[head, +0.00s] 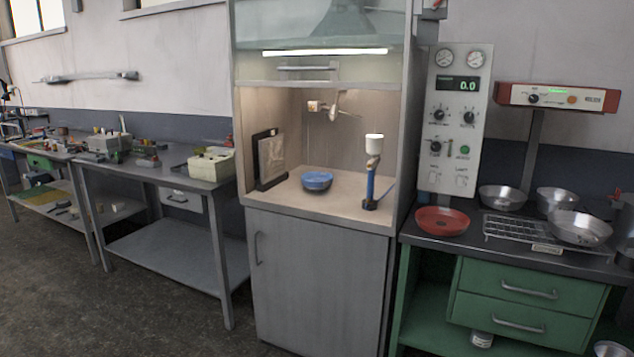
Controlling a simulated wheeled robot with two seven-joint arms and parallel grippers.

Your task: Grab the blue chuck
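A round, shallow blue chuck (317,181) sits on the floor of the lit hood cabinet (292,206), a little left of its middle. It looks like a low dish with a darker top. No gripper or arm of mine shows in the head view. Nothing touches the chuck.
A blue stand with a white cup (373,142) stands right of the chuck. A dark framed panel (270,160) stands to its left. A red dish (441,220) and several metal pans (580,228) are on the right bench. Open floor (150,310) lies at front left.

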